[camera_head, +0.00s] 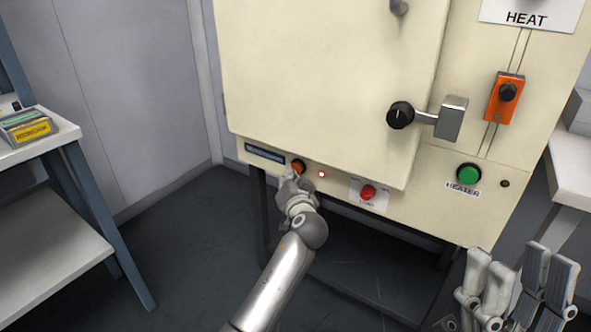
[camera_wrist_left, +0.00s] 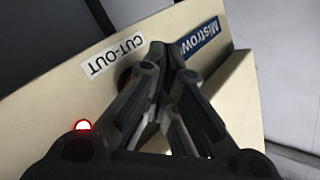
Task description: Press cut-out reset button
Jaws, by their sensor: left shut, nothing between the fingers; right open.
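The cut-out reset button (camera_head: 298,165) is a round orange button in a dark ring, low on the front of the cream oven cabinet. My left gripper (camera_head: 291,177) is shut and empty, with its tips at the button's lower left edge; I cannot tell whether they touch it. In the left wrist view my left gripper (camera_wrist_left: 160,58) is shut below the CUT-OUT label (camera_wrist_left: 114,55) and hides most of the button. A lit red lamp (camera_head: 321,174) sits just right of the button and also shows in the wrist view (camera_wrist_left: 83,126). My right gripper (camera_head: 520,275) is open and empty at the lower right.
A red button (camera_head: 368,192), a green HEATER button (camera_head: 468,174) and a black door knob (camera_head: 400,115) with a metal handle are on the cabinet (camera_head: 320,70). A shelf table (camera_head: 50,138) stands at left. The floor between is clear.

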